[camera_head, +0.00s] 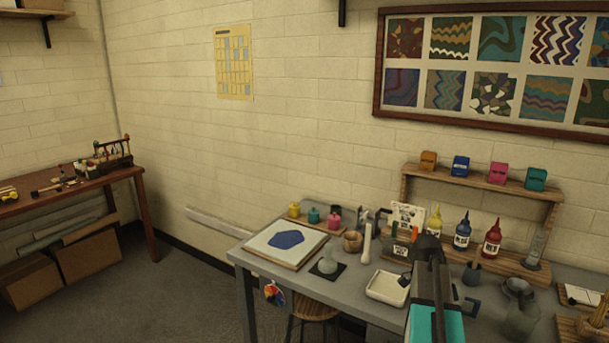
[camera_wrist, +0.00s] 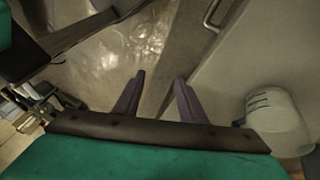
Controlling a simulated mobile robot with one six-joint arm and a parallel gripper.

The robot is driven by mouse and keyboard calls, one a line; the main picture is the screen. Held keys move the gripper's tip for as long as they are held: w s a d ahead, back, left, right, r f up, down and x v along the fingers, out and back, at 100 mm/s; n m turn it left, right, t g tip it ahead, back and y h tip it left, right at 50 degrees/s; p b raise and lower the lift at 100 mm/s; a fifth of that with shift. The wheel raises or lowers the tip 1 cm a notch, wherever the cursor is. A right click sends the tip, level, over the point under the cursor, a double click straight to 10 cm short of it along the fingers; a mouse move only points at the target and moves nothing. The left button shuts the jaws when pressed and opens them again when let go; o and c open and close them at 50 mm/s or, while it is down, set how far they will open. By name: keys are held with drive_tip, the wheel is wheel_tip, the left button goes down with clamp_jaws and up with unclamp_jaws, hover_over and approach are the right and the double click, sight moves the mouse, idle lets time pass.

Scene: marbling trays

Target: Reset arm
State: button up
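My gripper shows in the wrist view (camera_wrist: 160,84) as two dark purple fingers standing apart, with nothing seen between them. Beyond the fingers are a glossy brownish surface and a pale grey panel. In the head view my teal and dark arm reaches up over the right part of the grey table (camera_head: 345,296). The fingers cannot be made out clearly there.
Near my arm are a white tray (camera_head: 371,294), a glass jar (camera_head: 521,318) and red (camera_head: 493,238) and blue (camera_head: 462,232) bottles. A tray with a blue blot (camera_head: 269,255) lies left. A clear marked cup (camera_wrist: 272,122) is at right in the wrist view.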

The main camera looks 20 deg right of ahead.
drive_tip(key=a+f+n+g, duration=0.2)
drive_tip(key=a+f+n, duration=0.6)
drive_tip(key=a+f, duration=1.5)
drive_tip(key=s+a+f+n+t, duration=0.1)
drive_tip(key=s+a+f+n, duration=0.6)
drive_tip(key=f, duration=0.3)
drive_tip(key=s+a+f+n+y, duration=0.1)
drive_tip(key=s+a+f+n, duration=0.5)
drive_tip(key=a+f+n, duration=0.3)
drive_tip(key=shift+s+a+f+n+t, duration=0.35)
drive_tip(key=shift+a+n+t, duration=0.05)
drive_tip(key=shift+n, duration=0.4)
